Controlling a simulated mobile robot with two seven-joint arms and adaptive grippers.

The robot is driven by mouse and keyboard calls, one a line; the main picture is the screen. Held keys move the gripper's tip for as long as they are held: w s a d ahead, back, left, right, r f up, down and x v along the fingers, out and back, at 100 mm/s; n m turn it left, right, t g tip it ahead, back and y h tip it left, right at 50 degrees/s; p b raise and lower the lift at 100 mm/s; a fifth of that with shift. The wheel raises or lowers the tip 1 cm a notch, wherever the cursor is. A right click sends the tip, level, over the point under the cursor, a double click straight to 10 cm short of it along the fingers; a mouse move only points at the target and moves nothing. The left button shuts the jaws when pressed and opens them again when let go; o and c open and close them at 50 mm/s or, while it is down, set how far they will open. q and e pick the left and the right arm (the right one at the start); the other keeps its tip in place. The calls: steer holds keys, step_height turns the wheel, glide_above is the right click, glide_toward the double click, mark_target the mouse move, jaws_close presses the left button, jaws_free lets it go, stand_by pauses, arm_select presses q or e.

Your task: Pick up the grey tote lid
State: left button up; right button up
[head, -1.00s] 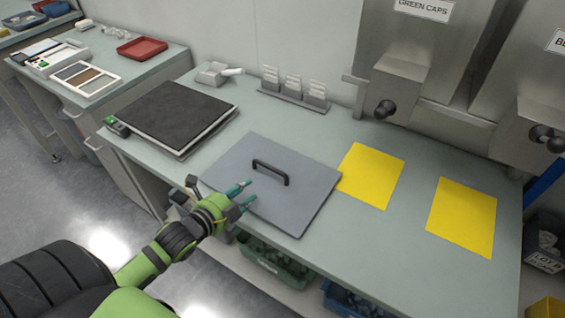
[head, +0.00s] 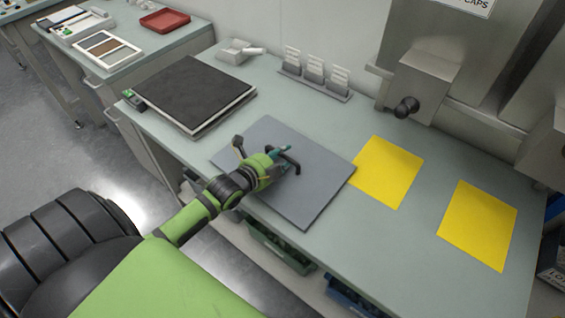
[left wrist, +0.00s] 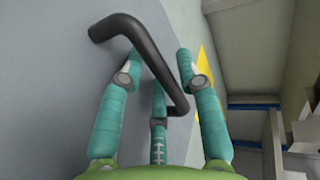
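The grey tote lid (head: 310,200) lies flat on the bench, with a black bar handle (head: 293,158) standing up from its middle. My left gripper (head: 282,157) is at the handle, over the lid. In the left wrist view the handle (left wrist: 140,45) runs slantwise between the spread teal fingers (left wrist: 160,60) of that gripper. The fingers are apart and straddle the bar; they do not look closed on it. My left arm covers the lid's near left edge in the head view. My right gripper is not in view.
A black-topped board (head: 195,92) lies left of the lid, and two yellow mats (head: 388,172) lie to its right. A rack with white cards (head: 313,75) stands behind. Bins (head: 278,248) sit under the bench edge. The steel dispenser (head: 425,85) stands at the back right.

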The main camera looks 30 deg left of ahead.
arm_select(q)
jaws_close()
steer(key=shift+r, duration=0.15)
